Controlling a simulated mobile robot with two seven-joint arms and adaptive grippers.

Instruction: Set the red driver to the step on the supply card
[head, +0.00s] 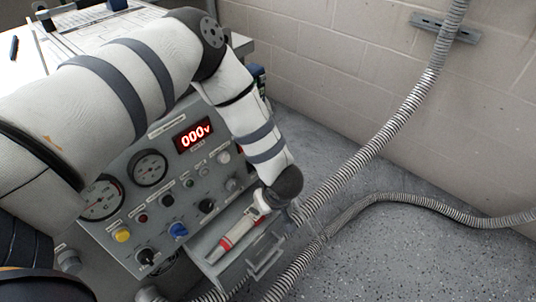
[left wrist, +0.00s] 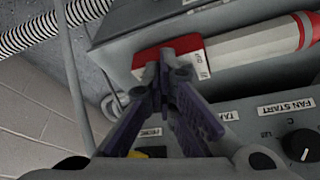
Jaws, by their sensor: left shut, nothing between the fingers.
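The red driver (head: 240,232) has a pale body with red parts. It lies in a grey open tray on the front of the panel. In the left wrist view the driver (left wrist: 245,45) shows a red collar with small markings and a red band farther along. My left gripper (left wrist: 163,72) is shut and empty, its fingertips right at the red collar; I cannot tell if they touch it. In the head view the gripper is small and partly hidden by the wrist, near the tray's right end. I cannot make out a supply card for certain.
The grey control panel (head: 165,222) has dials, knobs and a red display (head: 194,136) reading 000v. Ribbed conduits (head: 370,150) run along the wall and floor on the right. Papers lie on the surface at the top left. Speckled floor is open at the lower right.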

